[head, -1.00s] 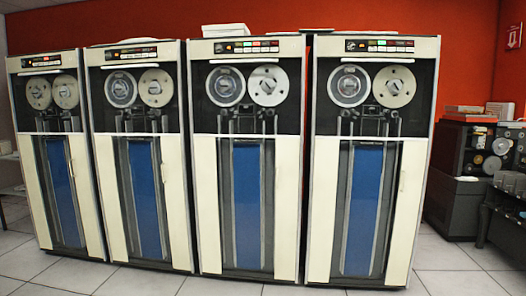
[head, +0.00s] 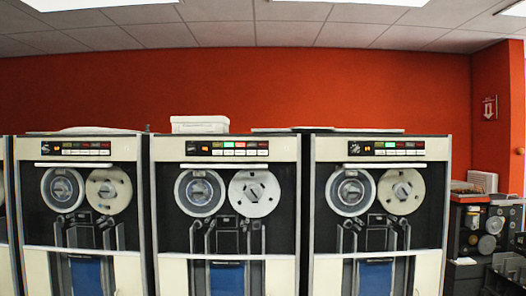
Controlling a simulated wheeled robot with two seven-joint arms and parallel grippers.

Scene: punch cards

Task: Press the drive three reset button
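Several tall tape drives stand side by side, each with a strip of small buttons and lights along its top. Counted from the left, the third drive (head: 156,215) is left of centre, with a white box on top. Its button strip (head: 227,149) has an orange indicator at the left, then a row of coloured caps, green and red ones lit, above white ones. The lettering is too small to read, so I cannot tell which cap is reset. Neither of my grippers is in view.
The second drive (head: 146,215) and the fourth drive (head: 447,215) flank it; only a sliver of the first drive (head: 5,200) shows at the left edge. The white box (head: 200,124) sits on top. Dark equipment (head: 465,222) stands at the right. The floor is out of view.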

